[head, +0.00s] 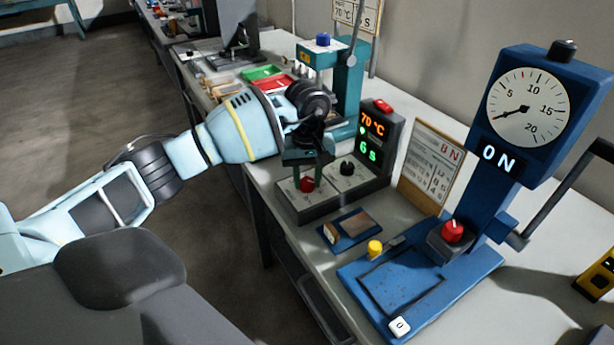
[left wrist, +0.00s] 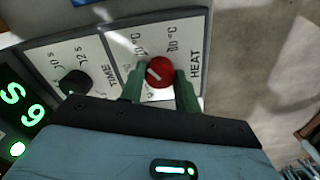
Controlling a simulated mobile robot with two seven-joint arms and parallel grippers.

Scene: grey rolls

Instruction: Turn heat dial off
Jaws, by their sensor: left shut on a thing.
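The red heat dial (head: 307,184) sits on the light top plate of a grey control box (head: 291,208). In the left wrist view the red dial (left wrist: 159,72) has a white pointer mark, and the word HEAT is printed beside it. My left gripper (head: 308,183) reaches down onto the dial from above. Its two green fingers (left wrist: 160,84) stand on either side of the dial and are shut on it. A display (head: 374,136) on the box's upright part reads 70 °C in orange and 6 s in green. My right gripper is not in view.
A black time dial (head: 347,167) is beside the heat dial. A blue press with a round gauge (head: 528,108) and an ON sign stands at the right. A clipboard (head: 430,164) leans behind. A teal press (head: 347,84) stands farther back.

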